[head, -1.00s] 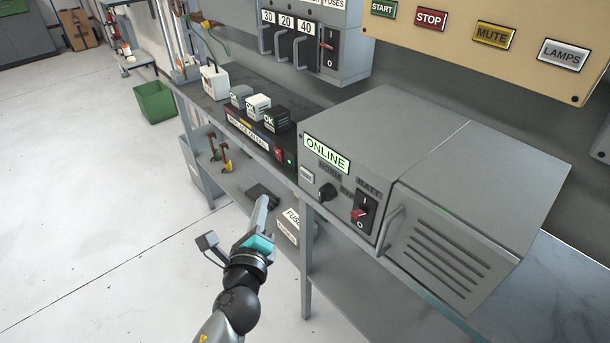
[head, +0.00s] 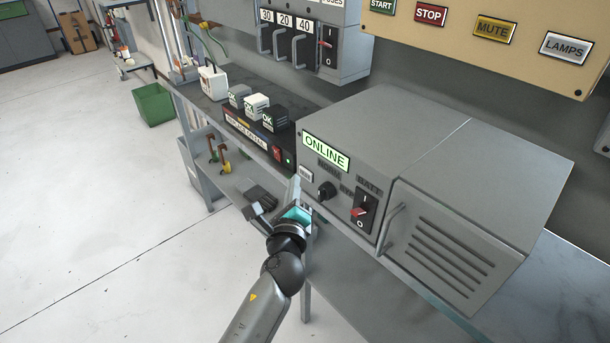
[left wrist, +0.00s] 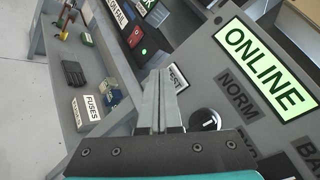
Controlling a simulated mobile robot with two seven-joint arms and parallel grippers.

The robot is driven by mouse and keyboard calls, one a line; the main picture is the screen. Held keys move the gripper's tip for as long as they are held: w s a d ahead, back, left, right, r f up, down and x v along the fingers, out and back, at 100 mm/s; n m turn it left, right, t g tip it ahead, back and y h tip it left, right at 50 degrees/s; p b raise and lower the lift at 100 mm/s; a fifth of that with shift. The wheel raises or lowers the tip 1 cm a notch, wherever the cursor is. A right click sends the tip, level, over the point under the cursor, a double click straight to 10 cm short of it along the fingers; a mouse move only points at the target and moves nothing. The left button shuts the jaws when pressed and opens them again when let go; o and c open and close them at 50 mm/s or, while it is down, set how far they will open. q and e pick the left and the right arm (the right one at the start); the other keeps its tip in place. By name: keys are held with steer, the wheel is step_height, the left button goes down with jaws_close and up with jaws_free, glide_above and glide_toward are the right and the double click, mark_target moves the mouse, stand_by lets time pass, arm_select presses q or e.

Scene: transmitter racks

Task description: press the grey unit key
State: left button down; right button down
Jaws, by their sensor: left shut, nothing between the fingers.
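The large grey unit (head: 400,160) stands on the bench with a lit green ONLINE display (head: 326,151). Its front has a small white key marked TEST (head: 306,173), a black round knob (head: 327,191) and a black rocker switch with a red part (head: 363,212). In the left wrist view the TEST key (left wrist: 178,77) is partly hidden behind my fingers. My left gripper (head: 296,182) is shut and empty, its tips just in front of and left of the TEST key. I cannot tell whether they touch it. My right gripper is not in view.
A black rack with a red switch (head: 277,153) and grey, white and black OK blocks (head: 258,105) stands left of the grey unit. A handle (head: 389,228) juts out at its right. A lower shelf holds a FUSES box (left wrist: 88,107).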

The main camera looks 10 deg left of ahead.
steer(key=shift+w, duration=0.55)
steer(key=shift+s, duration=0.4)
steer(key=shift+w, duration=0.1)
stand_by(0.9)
arm_select(q)
steer(key=shift+w+d, duration=0.1)
steer(key=shift+w, duration=0.05)
steer(key=shift+w+d, duration=0.2)
steer(key=shift+w+d, duration=0.2)
steer(key=shift+w, duration=0.1)
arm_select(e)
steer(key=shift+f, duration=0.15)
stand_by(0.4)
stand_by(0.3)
arm_select(q)
steer(key=shift+s+a, duration=0.45)
steer(key=shift+s, duration=0.15)
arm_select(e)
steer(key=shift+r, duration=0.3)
